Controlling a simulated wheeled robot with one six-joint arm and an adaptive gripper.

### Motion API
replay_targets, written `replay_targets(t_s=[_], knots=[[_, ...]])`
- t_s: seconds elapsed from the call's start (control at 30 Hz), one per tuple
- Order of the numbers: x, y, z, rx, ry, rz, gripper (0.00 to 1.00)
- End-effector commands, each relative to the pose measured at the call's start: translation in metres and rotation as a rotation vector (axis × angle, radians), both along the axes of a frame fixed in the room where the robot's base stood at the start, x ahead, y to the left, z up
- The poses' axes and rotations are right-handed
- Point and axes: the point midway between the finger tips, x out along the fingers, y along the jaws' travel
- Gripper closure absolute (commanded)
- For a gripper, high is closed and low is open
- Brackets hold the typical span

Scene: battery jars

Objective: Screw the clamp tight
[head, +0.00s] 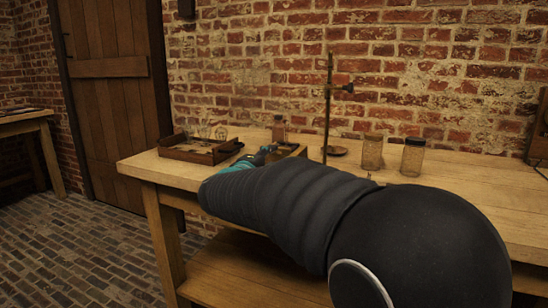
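A thin metal stand (328,120) rises upright from the wooden bench against the brick wall. A small dark clamp (345,88) with a knob sits high on its rod and points right. How tight it is cannot be told. My arm reaches from the lower right across the bench to the left. My gripper (268,151) is small and partly hidden behind the teal wrist, near a low wooden box (289,151), left of and below the clamp. Whether its fingers are open, touching the box or holding anything cannot be told.
A wooden tray (196,155) with glassware stands left on the bench (460,205). A small jar (279,128) stands behind the box. Two lidded jars (372,153) (413,158) stand right of the stand. A dark wooden object (540,128) is at the right edge.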

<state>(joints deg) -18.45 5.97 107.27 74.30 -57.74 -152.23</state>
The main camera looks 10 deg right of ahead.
Motion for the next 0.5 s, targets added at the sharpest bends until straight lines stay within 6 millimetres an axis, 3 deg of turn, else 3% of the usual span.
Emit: replay_targets(t_s=[0.2,0.5], knots=[[0.020,-0.014,0.000,0.001,-0.001,-0.001,0.63],[0.024,-0.018,0.000,0.001,-0.001,0.001,0.63]])
